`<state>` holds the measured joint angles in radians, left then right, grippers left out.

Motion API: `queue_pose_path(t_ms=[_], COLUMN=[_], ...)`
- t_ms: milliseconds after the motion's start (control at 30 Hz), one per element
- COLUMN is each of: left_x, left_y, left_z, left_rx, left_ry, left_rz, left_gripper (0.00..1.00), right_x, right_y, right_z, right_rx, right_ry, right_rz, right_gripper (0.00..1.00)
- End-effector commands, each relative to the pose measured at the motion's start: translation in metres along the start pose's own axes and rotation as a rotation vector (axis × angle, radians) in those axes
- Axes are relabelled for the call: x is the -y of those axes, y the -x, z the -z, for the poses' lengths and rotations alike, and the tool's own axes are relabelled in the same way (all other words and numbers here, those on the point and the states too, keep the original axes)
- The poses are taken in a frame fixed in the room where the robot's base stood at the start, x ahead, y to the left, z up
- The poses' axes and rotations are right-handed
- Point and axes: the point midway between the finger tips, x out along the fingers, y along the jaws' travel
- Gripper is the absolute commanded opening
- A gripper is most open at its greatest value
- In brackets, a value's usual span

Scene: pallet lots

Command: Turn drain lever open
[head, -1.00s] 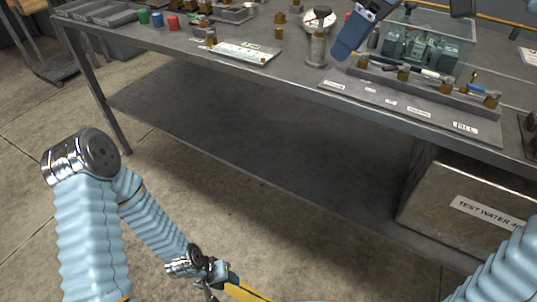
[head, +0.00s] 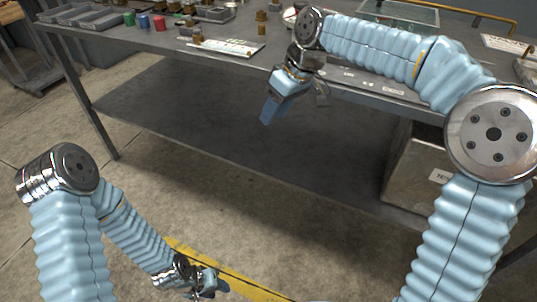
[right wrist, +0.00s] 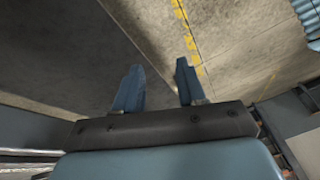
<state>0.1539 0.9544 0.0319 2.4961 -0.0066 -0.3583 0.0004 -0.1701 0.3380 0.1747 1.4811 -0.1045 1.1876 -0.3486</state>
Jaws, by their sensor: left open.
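The drain lever cannot be made out now; my right arm covers most of the valve row at the bench's front edge. Part of the labelled strip (head: 368,84) shows below that arm. My right gripper (head: 272,108) hangs in front of the bench edge, pointing down, away from the valve row. In the right wrist view its two fingers (right wrist: 158,68) are apart with nothing between them, over the lower shelf and floor. My left gripper (head: 208,286) is low over the floor at the bottom of the head view, open and empty.
The bench (head: 140,38) carries a white-topped plate (head: 225,47), green (head: 129,19), blue (head: 144,21) and red (head: 159,22) cylinders, and grey trays (head: 85,14). A metal tank (head: 410,165) stands beneath at right.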

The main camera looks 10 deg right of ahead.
Motion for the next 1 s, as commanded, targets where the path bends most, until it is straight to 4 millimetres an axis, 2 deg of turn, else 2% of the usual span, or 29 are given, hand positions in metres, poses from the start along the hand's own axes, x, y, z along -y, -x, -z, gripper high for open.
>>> queue_pose_path(t_ms=[33, 300, 500, 700, 1000], left_x=[0.0, 0.0, 0.0, 0.0, 0.0], left_y=[0.0, 0.0, 0.0, -0.001, -0.001], left_z=[0.0, 0.0, 0.0, 0.0, 0.0], left_rx=[0.0, 0.0, 0.0, 0.0, 0.0], left_ry=[0.0, 0.0, 0.0, 0.0, 0.0], left_rz=[0.0, 0.0, 0.0, 0.0, 0.0], left_gripper=[0.43, 0.43, 0.43, 0.43, 0.43], right_x=[-0.003, -0.015, -0.021, -0.023, -0.024], right_y=[-0.013, -0.073, -0.111, -0.132, -0.137], right_z=[-0.002, -0.013, -0.023, -0.031, -0.033], right_rx=[0.006, 0.01, 0.012, 0.012, 0.011], right_ry=[-0.014, -0.087, -0.137, -0.168, -0.175], right_rz=[0.005, 0.02, 0.03, 0.034, 0.035], right_gripper=[0.4, 0.4, 0.4, 0.4, 0.4])
